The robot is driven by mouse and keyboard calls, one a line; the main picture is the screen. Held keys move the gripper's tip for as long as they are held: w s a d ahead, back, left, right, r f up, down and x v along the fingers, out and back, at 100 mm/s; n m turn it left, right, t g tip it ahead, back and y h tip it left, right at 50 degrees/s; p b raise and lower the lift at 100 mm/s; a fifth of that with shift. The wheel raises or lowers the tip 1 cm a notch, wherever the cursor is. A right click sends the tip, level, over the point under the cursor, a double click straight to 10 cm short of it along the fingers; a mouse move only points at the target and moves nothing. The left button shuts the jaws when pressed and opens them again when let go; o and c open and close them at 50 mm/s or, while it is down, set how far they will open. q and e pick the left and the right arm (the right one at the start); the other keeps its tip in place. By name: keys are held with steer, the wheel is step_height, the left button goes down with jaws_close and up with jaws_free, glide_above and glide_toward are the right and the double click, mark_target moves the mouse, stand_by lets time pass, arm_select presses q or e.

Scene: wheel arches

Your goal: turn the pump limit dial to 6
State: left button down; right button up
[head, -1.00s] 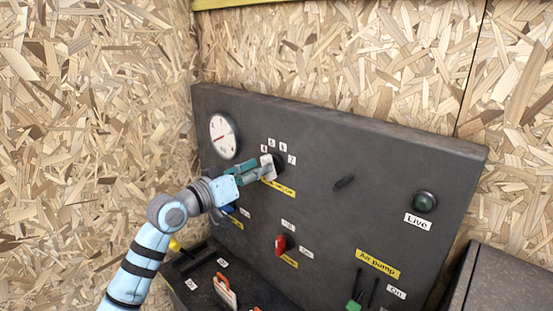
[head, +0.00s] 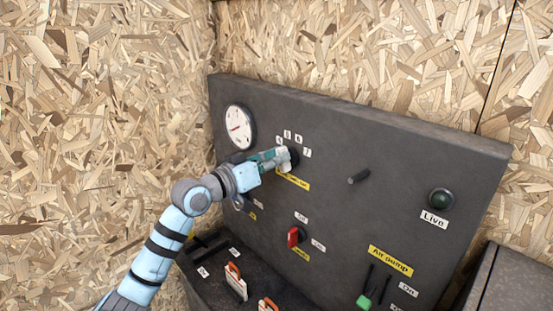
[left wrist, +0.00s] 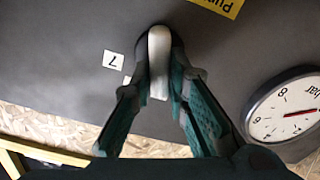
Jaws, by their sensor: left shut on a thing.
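The pump limit dial is a dark round knob with a pale grip bar (left wrist: 159,50), on the dark upright panel (head: 400,150). Number labels, among them 7 (head: 307,153), 6 (head: 298,139) and 5 (head: 287,134), arc around its upper side. My left gripper (head: 279,158) is at the dial, its fingers shut on the bar from both sides. In the left wrist view the 7 label (left wrist: 113,60) lies left of the bar, and a finger partly covers another label. The exact number the dial points to cannot be told. My right gripper is out of view.
A round gauge (head: 240,127) sits left of the dial. Below are a red switch (head: 293,237) and orange-handled parts (head: 235,282). A green-tipped air pump lever (head: 364,301), a dark peg (head: 358,176) and a green lamp (head: 440,199) are to the right.

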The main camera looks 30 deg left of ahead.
arm_select(q)
steer(key=shift+m, duration=0.4)
steer(key=shift+s+d+m+b, duration=0.15)
steer(key=shift+m+b, duration=0.4)
steer(key=shift+m, duration=1.15)
steer(key=shift+w+d+m+b, duration=0.15)
steer(key=shift+m+b, duration=0.35)
steer(key=shift+m, duration=1.2)
steer(key=shift+s, duration=0.1)
steer(key=c, duration=1.6)
jaws_free()
steer(key=shift+o, duration=0.2)
